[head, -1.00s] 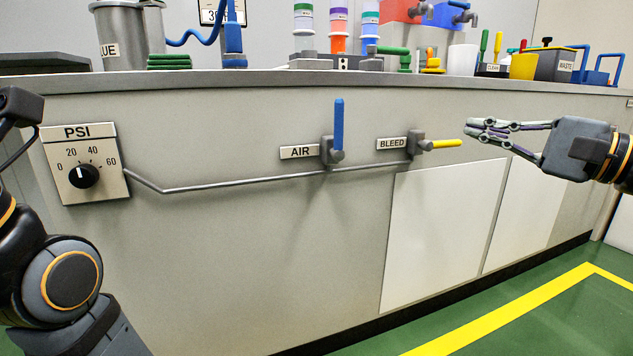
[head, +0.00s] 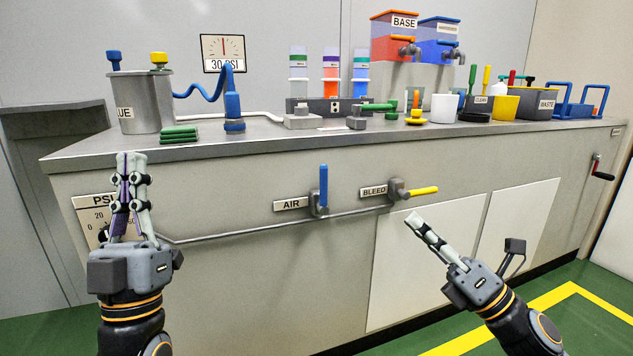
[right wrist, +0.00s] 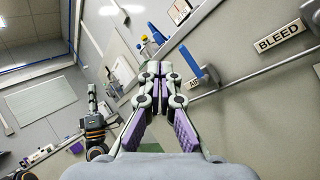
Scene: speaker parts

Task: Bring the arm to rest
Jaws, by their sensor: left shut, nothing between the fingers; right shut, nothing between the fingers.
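My left gripper (head: 131,160) points up at the left, in front of the bench and partly over the PSI panel (head: 88,212). Its fingers are together and empty. My right gripper (head: 412,220) is in front of the white cabinet door, below the yellow BLEED lever (head: 422,190). It is shut and empty, with its fingers pointing up and left. It appears apart from the lever. In the right wrist view the closed right fingers (right wrist: 152,72) fill the middle, and my left arm stands at the left.
The blue AIR lever (head: 323,185) stands upright on the bench front and the BLEED lever lies sideways. The bench top (head: 270,135) holds a metal pot (head: 140,105), a blue hose, bottles and bins. Open floor (head: 600,285) is at the lower right.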

